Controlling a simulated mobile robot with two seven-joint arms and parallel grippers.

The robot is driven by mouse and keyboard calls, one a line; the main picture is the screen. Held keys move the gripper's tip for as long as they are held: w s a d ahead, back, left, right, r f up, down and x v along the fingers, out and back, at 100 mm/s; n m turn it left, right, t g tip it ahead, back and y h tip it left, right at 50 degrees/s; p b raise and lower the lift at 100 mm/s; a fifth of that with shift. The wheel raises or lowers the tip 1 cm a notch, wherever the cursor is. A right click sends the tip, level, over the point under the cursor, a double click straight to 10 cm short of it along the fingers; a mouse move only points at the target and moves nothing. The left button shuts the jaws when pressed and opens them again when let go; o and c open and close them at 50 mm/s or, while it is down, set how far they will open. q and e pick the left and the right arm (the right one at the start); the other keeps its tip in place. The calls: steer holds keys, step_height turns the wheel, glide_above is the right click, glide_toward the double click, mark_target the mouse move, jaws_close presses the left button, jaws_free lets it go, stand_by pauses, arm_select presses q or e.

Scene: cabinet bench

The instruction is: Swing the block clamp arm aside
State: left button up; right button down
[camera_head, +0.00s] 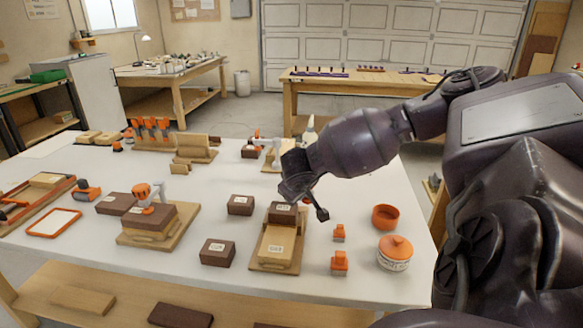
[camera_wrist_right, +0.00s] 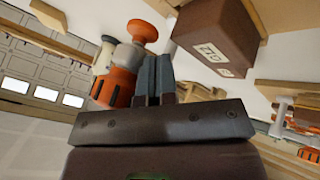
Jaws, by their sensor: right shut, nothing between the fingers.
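A wooden board (camera_head: 186,228) at the left of the white table carries a brown block (camera_head: 150,221) with an orange-and-grey clamp (camera_head: 143,193) on top. Another wooden board (camera_head: 259,262) carries a pale labelled block and a dark block (camera_head: 283,209). My right gripper (camera_head: 288,188) is above the far end of that board. In the wrist view its fingers (camera_wrist_right: 155,78) are shut and empty, with an orange knob (camera_wrist_right: 142,32) on a grey and orange body just left of them. A brown labelled block (camera_wrist_right: 215,38) is to their right. Contact cannot be told. My left gripper is out of view.
Loose dark blocks (camera_head: 240,205) stand left of the middle board. Small orange pieces (camera_head: 339,263), an orange bowl (camera_head: 385,217) and an orange-lidded jar (camera_head: 395,256) are at the right. A grey clamp (camera_head: 276,150) stands farther back.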

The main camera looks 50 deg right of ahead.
steer(key=shift+s+d+n+t+y, duration=0.25)
steer(key=shift+d+n+t+y, duration=0.15)
steer(key=shift+d+n, duration=0.45)
steer(key=shift+s+d+n+t+y, duration=0.15)
steer(key=shift+d+n+t+y, duration=0.3)
steer(key=shift+n, duration=0.7)
steer(key=shift+d, duration=0.65)
steer(key=shift+d, duration=0.15)
steer(key=shift+d+r, duration=0.1)
